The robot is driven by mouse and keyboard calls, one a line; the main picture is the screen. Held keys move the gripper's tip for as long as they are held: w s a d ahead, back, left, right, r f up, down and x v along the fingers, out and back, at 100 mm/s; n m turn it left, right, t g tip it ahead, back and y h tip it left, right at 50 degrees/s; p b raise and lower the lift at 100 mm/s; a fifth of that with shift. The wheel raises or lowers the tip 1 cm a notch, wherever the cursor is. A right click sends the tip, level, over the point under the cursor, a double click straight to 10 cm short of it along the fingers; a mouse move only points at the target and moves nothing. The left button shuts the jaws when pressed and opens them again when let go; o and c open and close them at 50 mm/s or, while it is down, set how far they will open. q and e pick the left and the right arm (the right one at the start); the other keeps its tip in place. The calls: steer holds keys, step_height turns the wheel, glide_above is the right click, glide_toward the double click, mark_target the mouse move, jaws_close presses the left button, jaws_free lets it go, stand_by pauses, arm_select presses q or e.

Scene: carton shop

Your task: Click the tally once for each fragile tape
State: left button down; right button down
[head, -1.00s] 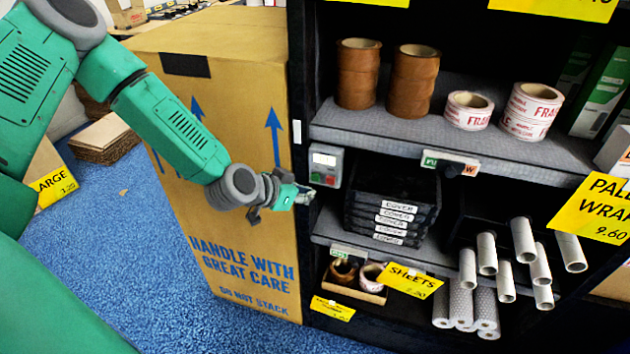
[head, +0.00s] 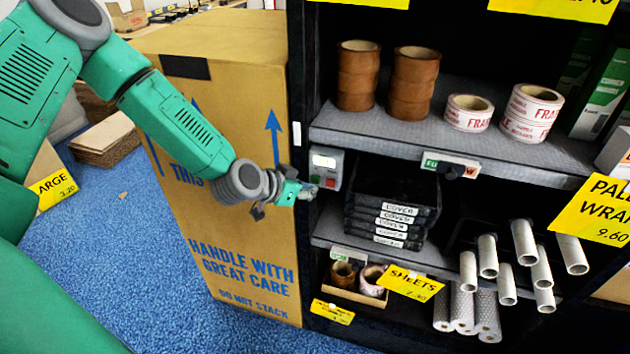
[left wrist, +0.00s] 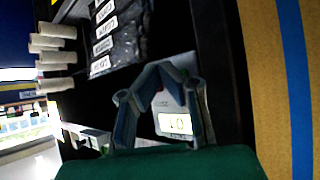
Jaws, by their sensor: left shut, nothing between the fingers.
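The tally (head: 327,160) is a small grey box with a lit display and coloured buttons, fixed to the left post of the shelf. A single fragile tape (head: 469,113) and a fragile tape stack (head: 531,112) stand on the upper shelf. My right gripper is out of view.
Brown tape stacks (head: 358,76) stand left of the fragile tapes. A small bin (head: 352,294) below holds a brown roll and a white-and-red roll (head: 373,280). Black cover trays (head: 390,215) lie right of the tally. A tall carton (head: 235,200) stands behind my left arm.

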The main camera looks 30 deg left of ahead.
arm_select(q)
steer(key=shift+w, duration=0.1)
stand_by(0.7)
steer(key=shift+w, duration=0.25)
steer(key=shift+w+a+r, duration=0.1)
steer(key=shift+w+a, duration=0.1)
steer(key=shift+w, duration=0.25)
stand_by(0.7)
steer(key=shift+s, duration=0.15)
steer(key=shift+s+d, duration=0.25)
steer(key=shift+s, duration=0.45)
steer(key=shift+s+d+p, duration=0.2)
steer(key=shift+s+p, duration=0.05)
steer(key=shift+s, duration=0.55)
steer(key=shift+s+d+p, duration=0.2)
steer(key=shift+s, duration=0.65)
steer(key=shift+s+d+p, duration=0.2)
steer(key=shift+s+p, duration=0.05)
steer(key=shift+s, duration=0.55)
